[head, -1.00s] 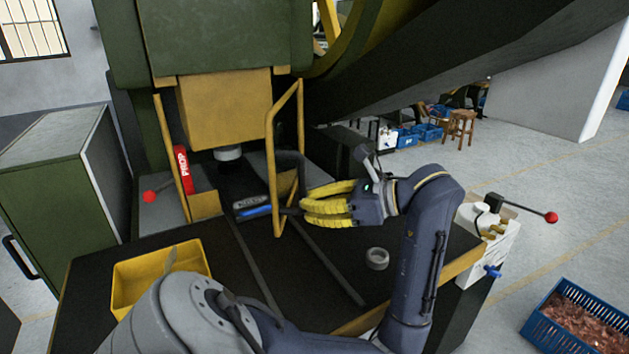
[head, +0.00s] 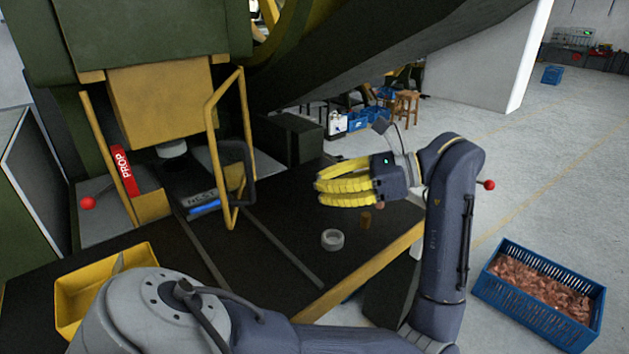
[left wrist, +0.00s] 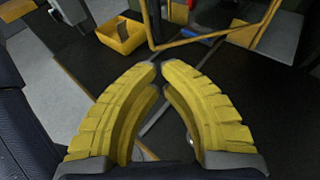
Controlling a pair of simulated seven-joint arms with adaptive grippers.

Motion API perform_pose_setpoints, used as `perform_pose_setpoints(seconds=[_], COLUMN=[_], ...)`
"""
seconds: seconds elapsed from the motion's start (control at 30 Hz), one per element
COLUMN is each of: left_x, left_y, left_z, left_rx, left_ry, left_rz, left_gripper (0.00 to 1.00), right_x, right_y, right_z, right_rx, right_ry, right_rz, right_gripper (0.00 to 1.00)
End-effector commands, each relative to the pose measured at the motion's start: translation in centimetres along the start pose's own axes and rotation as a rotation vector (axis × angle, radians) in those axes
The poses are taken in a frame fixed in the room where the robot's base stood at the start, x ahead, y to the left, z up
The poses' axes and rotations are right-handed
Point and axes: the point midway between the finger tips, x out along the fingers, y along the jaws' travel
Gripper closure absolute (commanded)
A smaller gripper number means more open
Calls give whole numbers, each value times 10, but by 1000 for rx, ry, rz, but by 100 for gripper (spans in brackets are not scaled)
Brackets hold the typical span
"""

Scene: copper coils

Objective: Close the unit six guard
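The guard (head: 208,140) is a yellow tube frame standing swung out at the right of the press's yellow block, with a dark bar handle (head: 250,175) on its right side. Its lower yellow bars (left wrist: 205,38) cross the top of the left wrist view. My left gripper (head: 318,190) has yellow ribbed fingers and hangs over the dark table, right of the handle and apart from it. In the left wrist view the gripper (left wrist: 159,68) has its fingertips nearly together, with nothing seen between them. My right gripper is out of view.
A blue-edged plate (head: 203,208) lies under the press. A blue crate (head: 535,318) stands right.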

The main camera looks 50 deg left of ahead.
Motion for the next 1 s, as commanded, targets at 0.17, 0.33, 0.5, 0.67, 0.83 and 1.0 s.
perform_pose_setpoints(seconds=[0.17,0.33,0.5,0.67,0.83,1.0], left_x=[-8,8,38,58,72,82], left_y=[-1,-10,-23,-30,-34,-33], left_z=[9,25,24,10,-7,-12], left_rx=[-19,-45,-66,-82,-99,-124], left_ry=[18,137,310,424,472,470], left_rz=[1,54,124,173,203,203], left_gripper=[100,100,100,100,100,100], right_x=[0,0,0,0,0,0], right_y=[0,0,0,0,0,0], right_z=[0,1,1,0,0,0], right_rx=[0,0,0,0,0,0], right_ry=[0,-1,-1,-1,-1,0], right_rz=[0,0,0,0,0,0], right_gripper=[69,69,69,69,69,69])
